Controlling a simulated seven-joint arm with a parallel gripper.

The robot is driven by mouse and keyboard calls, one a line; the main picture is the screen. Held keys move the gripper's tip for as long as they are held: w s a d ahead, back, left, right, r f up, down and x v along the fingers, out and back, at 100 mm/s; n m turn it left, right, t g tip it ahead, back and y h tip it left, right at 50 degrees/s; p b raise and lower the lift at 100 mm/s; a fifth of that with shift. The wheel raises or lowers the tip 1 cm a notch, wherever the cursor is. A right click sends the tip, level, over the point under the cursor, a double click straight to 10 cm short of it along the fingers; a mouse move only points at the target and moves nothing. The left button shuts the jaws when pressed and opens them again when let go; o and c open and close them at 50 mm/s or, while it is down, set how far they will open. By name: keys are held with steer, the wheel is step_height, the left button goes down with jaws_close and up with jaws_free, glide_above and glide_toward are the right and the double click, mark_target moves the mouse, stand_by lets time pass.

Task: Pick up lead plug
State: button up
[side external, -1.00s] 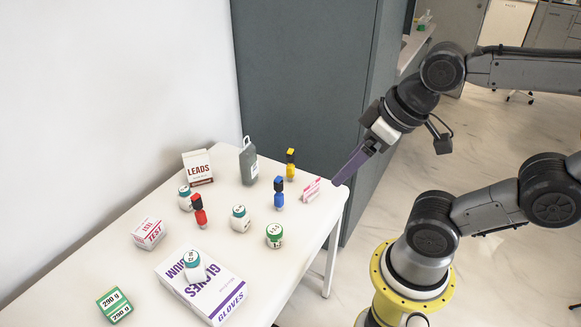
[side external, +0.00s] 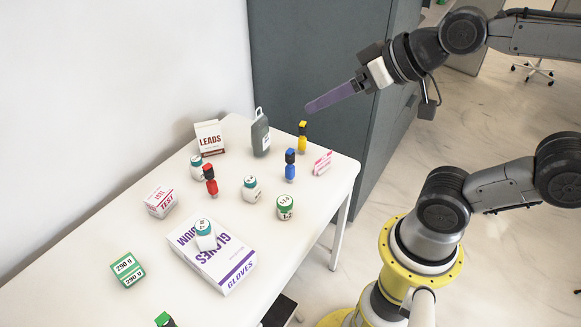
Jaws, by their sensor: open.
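My gripper (side external: 310,107), with purple fingers, is open and empty. It points left in the picture, raised above the table's far end, and appears just above the yellow plug in the image. The gap between its fingers does not show from this side.
A LEADS box (side external: 210,138), a grey bottle (side external: 260,135), a pink-and-white box (side external: 322,163) and several small jars surround the plugs. A GLOVES box (side external: 228,268) with a jar on it lies in front. A grey cabinet (side external: 310,60) stands behind.

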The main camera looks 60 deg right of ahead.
steer(key=w+d+r+m+t+h, duration=0.2)
steer(key=w+r+m+t, duration=0.15)
steer(key=w, duration=0.65)
steer(key=w+d+r+m+t+h, duration=0.2)
steer(key=w+m+t, duration=0.15)
steer(key=w, duration=0.65)
steer(key=w+d+f+m+g+h, duration=0.1)
steer(key=w+d+f+m+h, duration=0.15)
steer(key=f, duration=0.25)
steer(key=w+d+f+m+g+h, duration=0.1)
steer(key=w+f+m+h, duration=0.1)
steer(key=f+h, duration=0.15)
steer(key=n+g+h, duration=0.2)
steer(key=n+h, duration=0.1)
steer(key=n, duration=0.1)
glide_toward(290, 155)
steer(key=x, duration=0.9)
steer(key=shift+x, duration=2.75)
steer(key=shift+s+d+f, duration=0.1)
steer(key=shift+d, duration=0.05)
jaws_close()
